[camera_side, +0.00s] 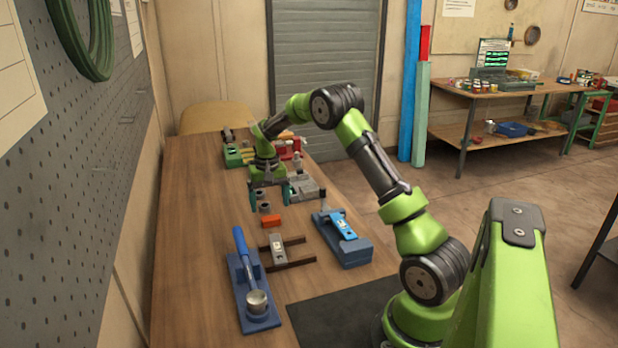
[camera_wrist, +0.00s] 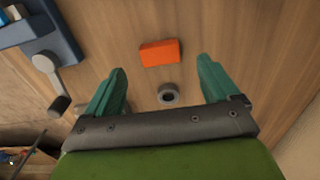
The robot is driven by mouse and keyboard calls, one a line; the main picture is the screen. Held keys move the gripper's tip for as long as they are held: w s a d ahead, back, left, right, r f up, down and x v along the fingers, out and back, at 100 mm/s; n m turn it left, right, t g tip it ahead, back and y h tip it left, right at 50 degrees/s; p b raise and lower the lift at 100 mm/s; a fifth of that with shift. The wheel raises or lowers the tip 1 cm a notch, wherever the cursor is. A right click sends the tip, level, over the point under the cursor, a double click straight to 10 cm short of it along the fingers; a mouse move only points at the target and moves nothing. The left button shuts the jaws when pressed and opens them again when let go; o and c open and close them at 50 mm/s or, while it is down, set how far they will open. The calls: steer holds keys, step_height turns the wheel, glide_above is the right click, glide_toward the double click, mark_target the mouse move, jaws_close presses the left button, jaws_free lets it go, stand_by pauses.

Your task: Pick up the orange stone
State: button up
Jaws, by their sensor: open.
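The orange stone (camera_side: 270,221) is a small block lying on the wooden table in the side view. In the wrist view the orange stone (camera_wrist: 160,53) lies just beyond the fingertips, roughly centred between them. My gripper (camera_side: 268,200) has two teal fingers spread apart above the table, on the far side of the stone. In the wrist view my gripper (camera_wrist: 162,70) is open, with nothing held. A small grey ring (camera_wrist: 168,95) lies on the table below the space between the fingers, close to the stone. Its height under the fingers is hard to judge.
A blue fixture with a light-blue lever (camera_side: 343,232) stands right of the stone. Nearer the camera are a grey block on dark rails (camera_side: 277,248) and a blue stand with a metal cup (camera_side: 257,302). Grey parts stand behind the gripper. Bare tabletop lies left of the stone.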

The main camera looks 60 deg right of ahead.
mark_target(271, 218)
steer(key=shift+f, duration=2.65)
steer(key=c, duration=1.2)
